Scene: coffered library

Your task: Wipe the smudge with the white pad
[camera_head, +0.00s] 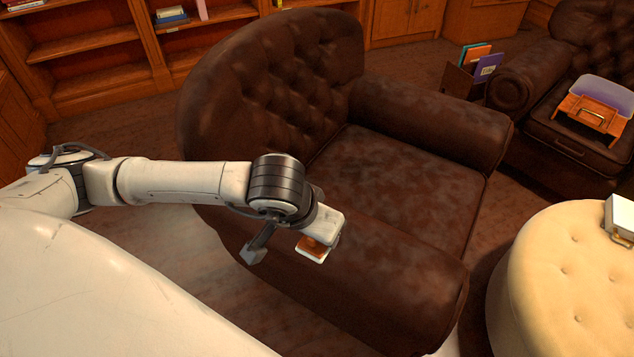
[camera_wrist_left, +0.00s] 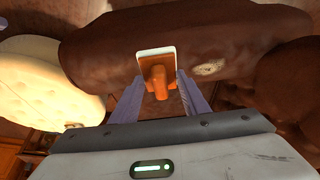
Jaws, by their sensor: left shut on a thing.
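The white pad (camera_wrist_left: 143,58) has an orange-brown block handle. My left gripper (camera_wrist_left: 159,80) is shut on that handle, with one finger on each side. In the head view the pad (camera_head: 311,255) shows under my left gripper (camera_head: 320,243), over the near armrest of the brown leather armchair (camera_head: 400,290). The smudge (camera_wrist_left: 207,68) is a pale, roundish patch on brown leather in the left wrist view, to the right of the pad and apart from it. I cannot make the smudge out in the head view. I cannot tell whether the pad touches the leather. My right gripper is not in view.
A cream tufted ottoman (camera_head: 570,285) stands at the right with a white box (camera_head: 620,218) on it. A second brown armchair (camera_head: 590,60) holds a wooden stand (camera_head: 595,112). A book holder (camera_head: 460,78) stands between the chairs. Bookshelves (camera_head: 90,50) line the back.

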